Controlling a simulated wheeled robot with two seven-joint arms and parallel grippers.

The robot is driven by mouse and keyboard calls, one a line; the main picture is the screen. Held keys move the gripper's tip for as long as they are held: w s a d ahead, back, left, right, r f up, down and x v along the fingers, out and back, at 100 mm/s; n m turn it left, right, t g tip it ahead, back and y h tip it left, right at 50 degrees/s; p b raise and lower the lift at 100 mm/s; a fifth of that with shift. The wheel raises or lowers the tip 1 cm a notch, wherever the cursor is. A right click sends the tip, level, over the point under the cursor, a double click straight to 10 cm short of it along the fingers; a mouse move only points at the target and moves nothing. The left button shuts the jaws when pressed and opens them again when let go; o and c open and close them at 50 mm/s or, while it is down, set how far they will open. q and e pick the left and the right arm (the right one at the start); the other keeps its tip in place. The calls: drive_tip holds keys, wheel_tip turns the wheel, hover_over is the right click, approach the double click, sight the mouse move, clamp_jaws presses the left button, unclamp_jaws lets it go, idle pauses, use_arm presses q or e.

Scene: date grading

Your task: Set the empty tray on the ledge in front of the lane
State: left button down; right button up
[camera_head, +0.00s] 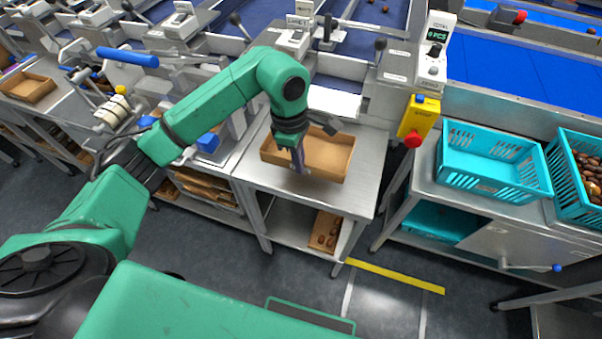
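An empty brown cardboard tray (330,157) lies on the steel ledge (366,172) in front of the lane's chute. My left gripper (300,168) reaches down over the tray's near left part, its fingers in front of the tray's inside and near wall. At this size I cannot tell whether the fingers hold the near wall or are open. My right gripper is not in view.
A yellow box with a red button (418,119) hangs right of the ledge. Turquoise crates (495,160) stand on the right bench, the rightmost holding dates. A tray with dates (325,232) sits on the lower shelf. Another cardboard tray (27,88) is at far left.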

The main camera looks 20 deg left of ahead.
use_arm(q)
drive_tip(key=f, duration=0.2)
drive_tip(key=w+f, duration=0.1)
drive_tip(key=f, duration=0.1)
drive_tip(key=shift+f+p, duration=0.1)
drive_tip(key=shift+p, duration=0.2)
drive_tip(key=f, duration=0.2)
drive_tip(key=f+p, duration=0.1)
drive_tip(key=shift+s+f, duration=0.25)
drive_tip(key=shift+f, duration=0.15)
drive_tip(key=shift+w+f, duration=0.15)
drive_tip(key=shift+f, duration=0.05)
drive_tip(key=c, duration=1.1)
unclamp_jaws()
